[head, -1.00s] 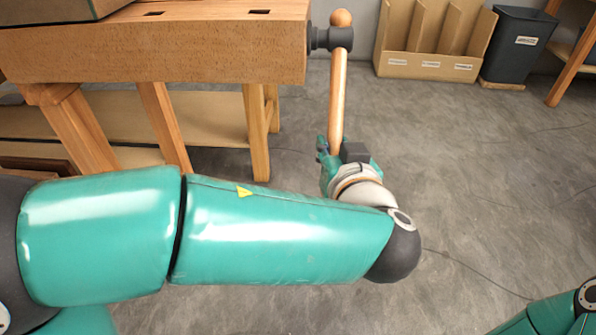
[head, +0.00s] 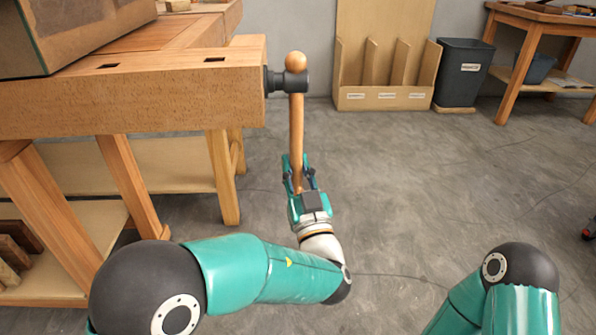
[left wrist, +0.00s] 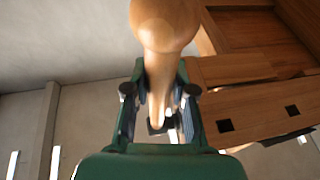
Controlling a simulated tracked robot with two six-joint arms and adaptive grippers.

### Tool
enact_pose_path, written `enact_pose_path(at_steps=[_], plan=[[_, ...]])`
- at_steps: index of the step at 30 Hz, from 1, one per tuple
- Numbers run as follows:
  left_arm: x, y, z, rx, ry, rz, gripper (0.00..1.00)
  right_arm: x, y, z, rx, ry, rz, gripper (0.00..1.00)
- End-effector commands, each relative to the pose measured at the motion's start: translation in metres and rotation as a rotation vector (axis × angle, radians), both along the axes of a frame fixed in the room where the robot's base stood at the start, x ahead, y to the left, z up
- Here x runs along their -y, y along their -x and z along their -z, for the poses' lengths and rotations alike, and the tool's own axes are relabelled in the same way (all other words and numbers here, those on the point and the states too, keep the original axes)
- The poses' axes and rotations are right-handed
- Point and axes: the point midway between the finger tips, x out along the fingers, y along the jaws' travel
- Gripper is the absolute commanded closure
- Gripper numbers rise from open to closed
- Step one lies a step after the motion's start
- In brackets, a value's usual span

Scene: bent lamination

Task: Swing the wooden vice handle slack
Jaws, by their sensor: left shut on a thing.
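The wooden vice handle (head: 297,130) hangs nearly upright through the dark metal vice screw head (head: 287,81) at the right end of the workbench (head: 150,88). A round knob (head: 296,62) tops it just above the screw head. My left gripper (head: 299,180) is shut on the lower end of the handle. In the left wrist view the handle's round end (left wrist: 165,22) is large and close, and the handle runs between the two fingers (left wrist: 160,100). My right arm shows at the lower right of the head view; its gripper is out of view.
A large box (head: 75,35) stands on the bench at the left. A wooden rack (head: 385,95) and a dark bin (head: 461,73) stand by the back wall. A second table (head: 540,18) is at the back right.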

Motion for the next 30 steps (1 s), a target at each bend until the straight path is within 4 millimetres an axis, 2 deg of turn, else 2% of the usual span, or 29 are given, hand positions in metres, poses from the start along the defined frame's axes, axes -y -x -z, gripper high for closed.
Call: enact_pose_path(at_steps=[1, 11, 12, 17, 26, 30], plan=[[-0.005, -0.002, 0.003, -0.005, 0.002, -0.012, 1.0, 0.0, 0.0, 0.0, 0.0, 0.0, 0.0, 0.6], [-0.005, -0.003, 0.001, 0.001, 0.003, -0.013, 1.0, 0.0, 0.0, 0.0, 0.0, 0.0, 0.0, 0.6], [-0.005, -0.003, 0.001, 0.001, 0.003, -0.013, 0.74, 0.0, 0.0, 0.0, 0.0, 0.0, 0.0, 0.6], [-0.004, -0.002, 0.001, 0.003, 0.003, -0.01, 0.49, 0.0, 0.0, 0.0, 0.0, 0.0, 0.0, 0.6], [-0.001, -0.002, -0.001, 0.007, 0.002, -0.004, 0.49, 0.0, 0.0, 0.0, 0.0, 0.0, 0.0, 0.6], [-0.001, -0.001, -0.011, 0.009, 0.004, -0.004, 0.49, 0.0, 0.0, -0.001, 0.0, 0.0, 0.0, 0.6]])
